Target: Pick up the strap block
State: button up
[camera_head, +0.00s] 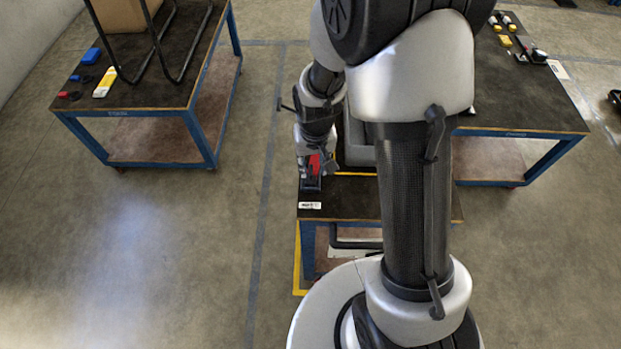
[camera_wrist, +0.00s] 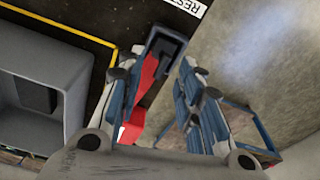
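A red piece (camera_wrist: 146,84) with a white part at its lower end shows between my gripper's fingers in the wrist view; I take it for the strap block. It is also in the head view (camera_head: 313,164), partly covered by my gripper. It lies in or against a black holder (camera_wrist: 164,46) at the table's edge; I cannot tell which. My gripper (camera_wrist: 157,70) is open, its fingers apart on either side of the red piece. The left finger is close to it and a gap shows at the right finger. In the head view my gripper (camera_head: 318,166) is low over the table.
A grey bin (camera_wrist: 75,75) stands left of the fingers, beside a yellow line. A white label (camera_head: 310,205) lies on the near table (camera_head: 345,206). Side tables at left (camera_head: 150,90) and right (camera_head: 530,105) hold small items. Floor between the left and near tables is clear.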

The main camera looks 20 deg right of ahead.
aim_at(311, 171)
jog(key=f, duration=0.2)
jog(key=f+b, duration=0.1)
jog(key=w+f, duration=0.1)
jog(key=f, duration=0.1)
jog(key=shift+a+f, duration=0.15)
jog(key=shift+f, duration=0.15)
jog(key=shift+c, duration=0.6)
grip_shut()
